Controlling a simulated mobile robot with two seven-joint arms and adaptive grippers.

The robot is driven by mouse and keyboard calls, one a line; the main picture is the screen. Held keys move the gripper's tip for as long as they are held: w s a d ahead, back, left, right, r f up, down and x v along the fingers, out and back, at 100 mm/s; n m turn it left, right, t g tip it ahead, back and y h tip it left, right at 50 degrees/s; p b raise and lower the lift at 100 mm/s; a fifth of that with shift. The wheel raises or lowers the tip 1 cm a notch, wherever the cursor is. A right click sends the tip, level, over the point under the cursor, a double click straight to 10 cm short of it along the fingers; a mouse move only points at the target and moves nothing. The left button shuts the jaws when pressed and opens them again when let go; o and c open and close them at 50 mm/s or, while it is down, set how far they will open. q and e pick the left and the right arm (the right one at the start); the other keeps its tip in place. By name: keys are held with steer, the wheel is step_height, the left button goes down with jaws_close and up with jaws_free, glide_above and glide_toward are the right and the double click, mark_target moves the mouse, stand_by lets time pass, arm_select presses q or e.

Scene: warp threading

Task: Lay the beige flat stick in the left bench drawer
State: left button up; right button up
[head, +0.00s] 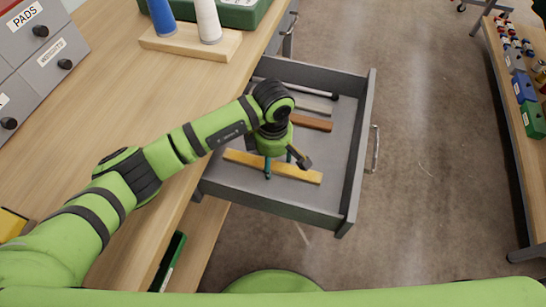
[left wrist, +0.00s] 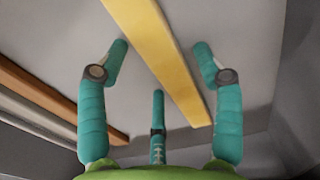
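The yellow-beige flat stick (head: 305,175) appears to lie on the floor of the open bench drawer (head: 357,145), near the side wall at the bottom of the head view. My left gripper (head: 281,166) is over the drawer just above the stick, pointing down. In the left wrist view the stick (left wrist: 165,60) runs diagonally between the spread fingers of my left gripper (left wrist: 160,75). The fingers are wide apart and do not close on it. My right gripper is out of view.
An orange-brown stick (head: 312,123), a grey stick (head: 313,107) and a dark rod (head: 318,91) also lie in the drawer. The wooden bench (head: 110,100) carries a spool rack (head: 190,41) and small labelled drawers (head: 35,40). Open floor lies right of the drawer.

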mark_target(273, 163)
arm_select(q)
steer(key=shift+r, duration=0.6)
step_height(273, 163, up, 11)
steer(key=b, duration=0.1)
stand_by(0.5)
